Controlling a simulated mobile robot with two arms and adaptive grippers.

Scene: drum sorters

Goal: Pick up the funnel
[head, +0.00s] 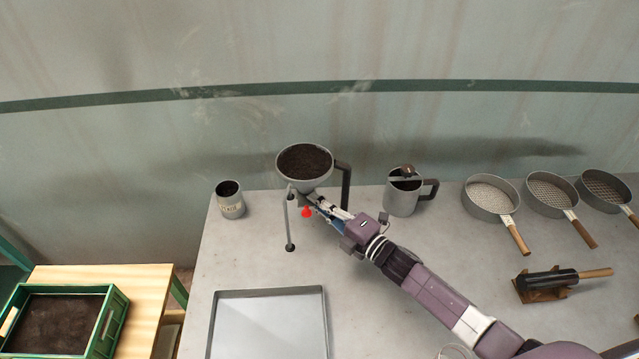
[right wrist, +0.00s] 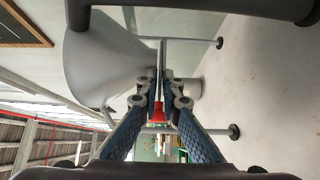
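The funnel (head: 305,162) is a grey cone filled with dark soil, upright on thin legs near the back of the table. It fills the upper left of the right wrist view (right wrist: 105,65). My right gripper (head: 316,203) reaches in from the lower right, just below the cone. In the right wrist view its blue-padded fingers (right wrist: 163,88) come together on a thin grey part of the funnel, near its spout. A red tip (head: 306,212) shows beside the fingers. Whether the feet bear on the table is hard to tell. My left gripper is out of view.
A labelled grey cup (head: 231,206) stands left of the funnel and a grey mug (head: 402,201) right of it. An empty metal tray (head: 268,291) lies in front. Several sieves (head: 490,198) and a wooden-handled tool (head: 548,280) are at the right. The back wall is close.

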